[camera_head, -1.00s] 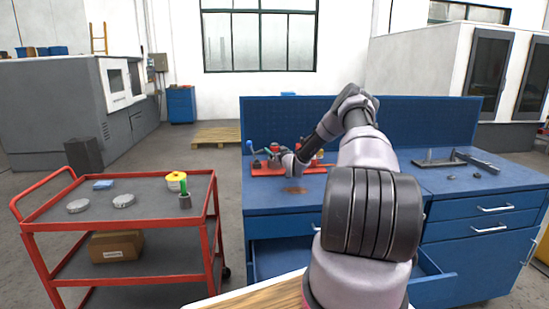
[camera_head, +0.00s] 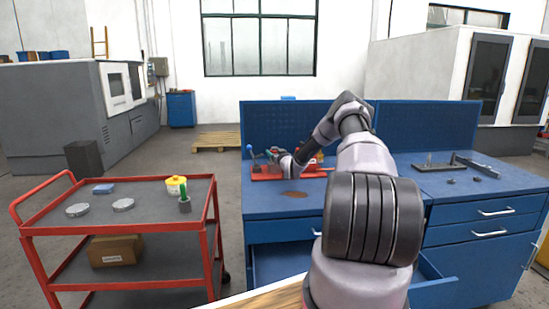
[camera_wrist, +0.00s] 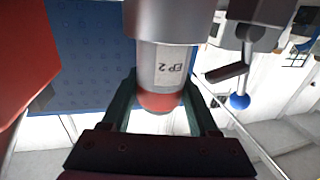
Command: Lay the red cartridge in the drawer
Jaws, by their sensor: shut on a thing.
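In the wrist view my gripper (camera_wrist: 162,100) is shut on the red cartridge (camera_wrist: 160,101), with one finger on each side. The cartridge has a red end and a white label that reads "EP 2" upside down. Its other end meets a grey metal cylinder (camera_wrist: 172,18); I cannot tell whether it sits inside. In the head view my arm reaches over the bench to the red-based fixture (camera_head: 268,173), and the fingers and cartridge are hidden there. The blue drawer (camera_head: 275,262) under the bench top is open, its middle hidden behind my arm.
A lever with a blue knob (camera_wrist: 239,101) stands just right of my gripper in the wrist view. A red part (camera_wrist: 22,65) is close on the left. A red trolley (camera_head: 120,220) with small items stands left of the blue bench (camera_head: 295,207).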

